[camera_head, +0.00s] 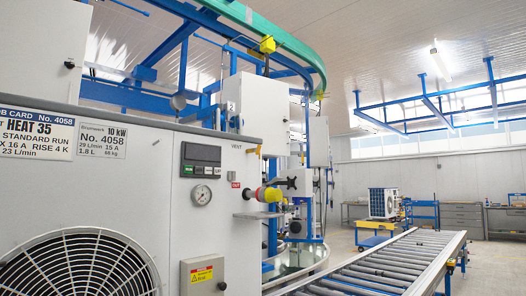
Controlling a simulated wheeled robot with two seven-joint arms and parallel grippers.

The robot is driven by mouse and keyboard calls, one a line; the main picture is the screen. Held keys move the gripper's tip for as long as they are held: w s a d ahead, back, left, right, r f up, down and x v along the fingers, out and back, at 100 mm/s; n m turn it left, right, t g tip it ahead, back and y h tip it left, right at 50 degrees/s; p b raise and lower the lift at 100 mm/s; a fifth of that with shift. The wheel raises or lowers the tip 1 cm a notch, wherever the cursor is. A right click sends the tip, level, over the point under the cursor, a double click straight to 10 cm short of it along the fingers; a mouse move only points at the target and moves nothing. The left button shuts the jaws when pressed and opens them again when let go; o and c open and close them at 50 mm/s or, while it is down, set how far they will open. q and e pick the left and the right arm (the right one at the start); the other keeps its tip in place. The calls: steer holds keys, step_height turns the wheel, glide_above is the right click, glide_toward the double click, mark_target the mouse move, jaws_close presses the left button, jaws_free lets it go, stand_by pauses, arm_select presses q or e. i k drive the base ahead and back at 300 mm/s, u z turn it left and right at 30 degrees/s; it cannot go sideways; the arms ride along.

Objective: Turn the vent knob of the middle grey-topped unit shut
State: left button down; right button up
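A large pale unit (140,185) fills the left of the head view, with a fan grille at its lower left and a rating plate reading No. 4058. I cannot tell whether it is the middle grey-topped unit. On its right side, a small yellow fitting (256,149) sits by the word VENT; it is too small to tell which way it is turned. A larger yellow and red connector (268,194) sticks out below it. Neither of my grippers is in view.
A pressure gauge (201,194) and a control display (200,160) are on the unit's face. A roller conveyor (375,270) runs along the right. Blue framing (182,65) and a curved green rail (270,35) hang overhead. Open floor shows at the far right.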

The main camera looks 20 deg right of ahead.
mark_target(258, 150)
steer(key=k, duration=1.25)
steer(key=z, duration=0.85)
steer(key=i, duration=1.55)
steer(key=u, duration=0.45)
